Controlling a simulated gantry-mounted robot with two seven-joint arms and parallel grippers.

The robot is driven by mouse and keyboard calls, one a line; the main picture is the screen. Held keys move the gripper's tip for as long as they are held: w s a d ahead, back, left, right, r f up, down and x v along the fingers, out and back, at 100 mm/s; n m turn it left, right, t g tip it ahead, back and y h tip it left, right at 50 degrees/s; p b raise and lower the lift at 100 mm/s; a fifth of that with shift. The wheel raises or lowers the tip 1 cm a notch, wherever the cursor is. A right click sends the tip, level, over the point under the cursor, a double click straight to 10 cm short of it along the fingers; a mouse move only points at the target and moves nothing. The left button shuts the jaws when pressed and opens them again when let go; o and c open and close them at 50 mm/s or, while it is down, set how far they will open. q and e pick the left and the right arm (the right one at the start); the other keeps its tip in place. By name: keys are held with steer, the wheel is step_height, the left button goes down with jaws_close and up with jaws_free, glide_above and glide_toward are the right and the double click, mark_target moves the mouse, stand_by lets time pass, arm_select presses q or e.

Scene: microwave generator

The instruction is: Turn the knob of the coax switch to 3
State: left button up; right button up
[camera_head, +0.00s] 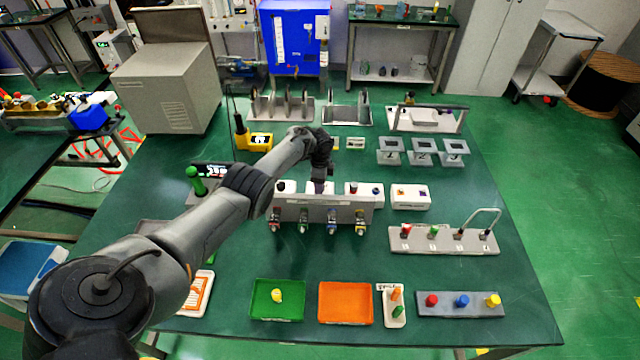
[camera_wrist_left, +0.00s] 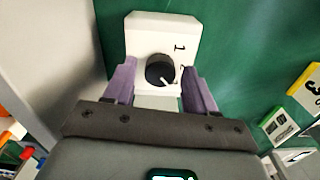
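The coax switch is a white box (camera_wrist_left: 160,28) in the left wrist view, with a black round knob (camera_wrist_left: 160,68) on it. The knob's white pointer is angled to the lower right. A numeral 1 shows at the box's right, and another mark below it is partly hidden by a finger. My left gripper (camera_wrist_left: 159,74) is open, its purple fingers apart on either side of the knob. In the head view, my left gripper (camera_head: 321,182) points down behind the grey panel and largely hides the switch. My right gripper is not in view.
A grey panel (camera_head: 320,211) with several coloured connectors stands directly in front of my left gripper. A white box (camera_head: 410,196) lies to its right. Green (camera_head: 278,313) and orange (camera_head: 345,317) trays lie near the front edge. Bare green table shows between these trays and the panel.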

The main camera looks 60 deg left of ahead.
arm_select(q)
steer(key=shift+r, duration=0.1)
steer(key=shift+r, duration=0.25)
steer(key=shift+r+p, duration=2.6)
steer(key=shift+r, duration=2.45)
